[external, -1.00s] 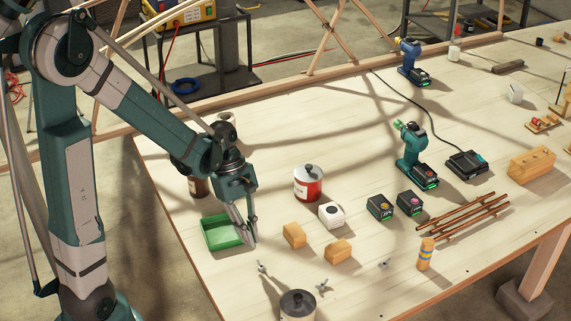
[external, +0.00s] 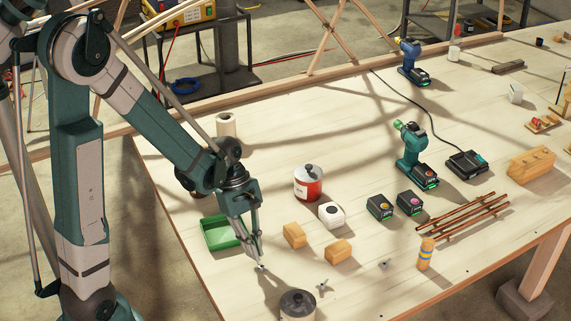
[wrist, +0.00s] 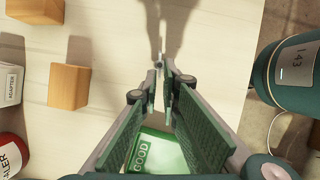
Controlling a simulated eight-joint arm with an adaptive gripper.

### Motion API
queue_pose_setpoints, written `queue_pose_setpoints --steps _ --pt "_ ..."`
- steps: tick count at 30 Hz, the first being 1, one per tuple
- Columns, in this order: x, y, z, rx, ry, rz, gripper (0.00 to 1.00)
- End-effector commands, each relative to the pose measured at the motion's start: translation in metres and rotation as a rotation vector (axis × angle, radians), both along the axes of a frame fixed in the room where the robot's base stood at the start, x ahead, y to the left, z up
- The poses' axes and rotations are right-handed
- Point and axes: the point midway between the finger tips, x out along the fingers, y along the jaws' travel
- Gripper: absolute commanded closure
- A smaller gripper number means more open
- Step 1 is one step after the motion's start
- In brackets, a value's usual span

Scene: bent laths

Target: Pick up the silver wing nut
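A small silver wing nut (external: 261,268) lies on the table just below my fingertips. It also shows in the wrist view (wrist: 160,63), in line with the gap between the fingers and just beyond the tips. My gripper (external: 258,259) points down at it, low over the table. In the wrist view the fingertips (wrist: 160,82) stand a little apart with nothing clearly held between them. Two similar small greyish wing nuts lie to the right, one in the middle (external: 322,286) and one farther right (external: 384,263). Whether the tips touch the nut is unclear.
A green tray (external: 221,233) labelled GOOD stands close behind my gripper. Two wooden blocks (external: 294,235) (external: 338,250) and a round grey-topped can (external: 298,305) stand nearby. A red and white tin (external: 308,183) is farther back. The table's left edge is close.

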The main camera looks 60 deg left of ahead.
Motion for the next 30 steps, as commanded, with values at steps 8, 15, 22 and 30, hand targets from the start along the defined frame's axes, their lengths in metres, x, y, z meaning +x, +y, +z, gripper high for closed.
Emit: queue_pose_setpoints --steps 8,15,22,30 --pt "0.002 -0.009 -0.022 0.0 0.0 0.0 0.94" --pt "0.002 -0.01 -0.025 0.0 0.0 0.0 0.94" --pt "0.002 -0.01 -0.025 0.0 0.0 0.0 0.94" --pt "0.002 -0.01 -0.025 0.0 0.0 0.0 1.0"
